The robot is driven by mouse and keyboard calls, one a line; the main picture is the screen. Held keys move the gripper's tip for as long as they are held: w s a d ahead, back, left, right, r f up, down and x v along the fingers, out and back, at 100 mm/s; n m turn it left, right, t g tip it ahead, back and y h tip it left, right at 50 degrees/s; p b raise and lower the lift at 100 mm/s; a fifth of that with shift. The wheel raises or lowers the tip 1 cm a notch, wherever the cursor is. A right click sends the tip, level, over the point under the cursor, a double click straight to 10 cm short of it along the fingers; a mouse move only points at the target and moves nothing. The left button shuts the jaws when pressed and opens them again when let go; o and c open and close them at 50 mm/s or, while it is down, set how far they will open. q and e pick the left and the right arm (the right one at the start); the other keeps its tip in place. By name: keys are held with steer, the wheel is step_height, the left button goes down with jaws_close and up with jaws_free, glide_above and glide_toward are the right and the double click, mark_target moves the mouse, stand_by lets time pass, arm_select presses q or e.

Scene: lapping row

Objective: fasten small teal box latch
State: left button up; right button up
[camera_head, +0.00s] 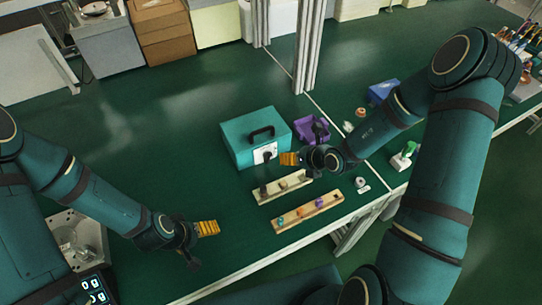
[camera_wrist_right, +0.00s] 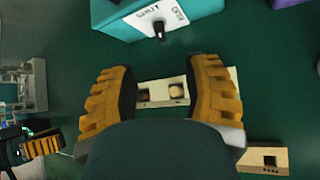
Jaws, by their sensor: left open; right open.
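The small teal box (camera_head: 243,133) stands on the green bench with a black handle on its lid. Its front has a white plate with a dark knob-like latch (camera_head: 267,156). In the right wrist view the teal box (camera_wrist_right: 119,30) is at the top, and the dark latch (camera_wrist_right: 159,29) sticks out from the white plate. My right gripper (camera_head: 290,158) is by the box's front right, apart from the latch in the wrist view. Its yellow fingers (camera_wrist_right: 165,95) are open and empty. My left gripper (camera_head: 208,228) is open and empty above the bench, lower left of the box.
Two wooden strips with small parts, one nearer the box (camera_head: 267,190) and one in front (camera_head: 290,223), lie on the bench. A purple bin (camera_head: 308,134) sits right of the box. Grey posts (camera_head: 303,62) rise behind. The bench left of the box is clear.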

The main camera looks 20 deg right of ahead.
mark_target(271, 156)
steer(key=b+x, duration=0.1)
steer(key=x, duration=1.1)
steer(key=shift+w+a+f, duration=0.2)
steer(key=shift+w, duration=0.05)
jaws_close()
